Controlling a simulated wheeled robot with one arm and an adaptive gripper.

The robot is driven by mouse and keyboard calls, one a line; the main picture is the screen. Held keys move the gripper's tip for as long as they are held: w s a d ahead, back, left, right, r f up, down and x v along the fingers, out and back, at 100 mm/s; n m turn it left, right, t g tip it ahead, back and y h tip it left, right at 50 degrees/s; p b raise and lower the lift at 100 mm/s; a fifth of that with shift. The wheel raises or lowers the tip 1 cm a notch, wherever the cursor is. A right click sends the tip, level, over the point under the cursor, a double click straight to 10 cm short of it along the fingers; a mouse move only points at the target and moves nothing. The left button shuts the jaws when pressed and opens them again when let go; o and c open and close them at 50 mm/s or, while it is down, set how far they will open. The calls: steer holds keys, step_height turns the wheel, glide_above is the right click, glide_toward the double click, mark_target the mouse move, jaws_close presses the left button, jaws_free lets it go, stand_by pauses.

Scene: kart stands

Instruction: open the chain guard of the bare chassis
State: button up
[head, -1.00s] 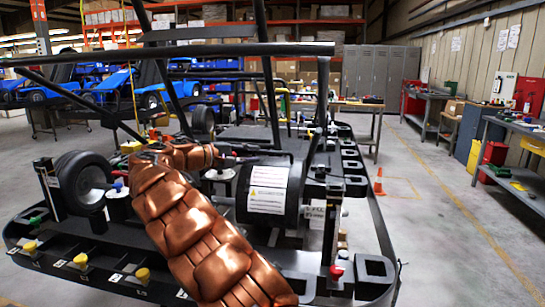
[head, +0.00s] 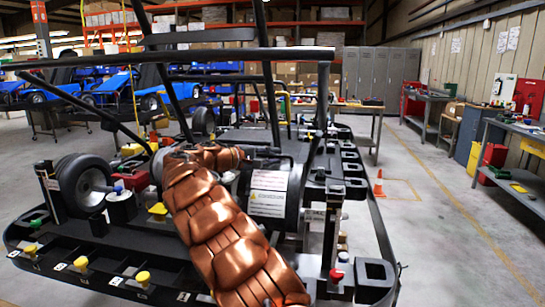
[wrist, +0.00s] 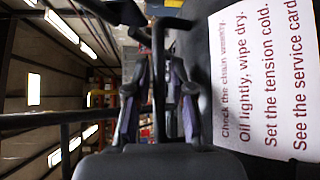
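The bare chassis (head: 90,249) is a black frame with bars and a wheel, filling the head view's foreground. A dark rounded housing (head: 296,185), which looks like the chain guard, carries a white label with a yellow warning triangle (head: 268,193). Whether it stands open is unclear. In the wrist view a dark panel with a white label in red print about the chain (wrist: 262,75) lies right of the fingers. My gripper (wrist: 158,105) has its two fingers apart, with a thin black bar (wrist: 158,60) between them in the picture; contact is unclear. My copper-coloured arm hides part of the chassis.
Black upright and overhead bars (head: 180,54) surround the arm. Yellow caps (head: 142,277) and a red cap (head: 336,275) stand along the near edge.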

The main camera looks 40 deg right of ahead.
jaws_close()
stand_by(0.3)
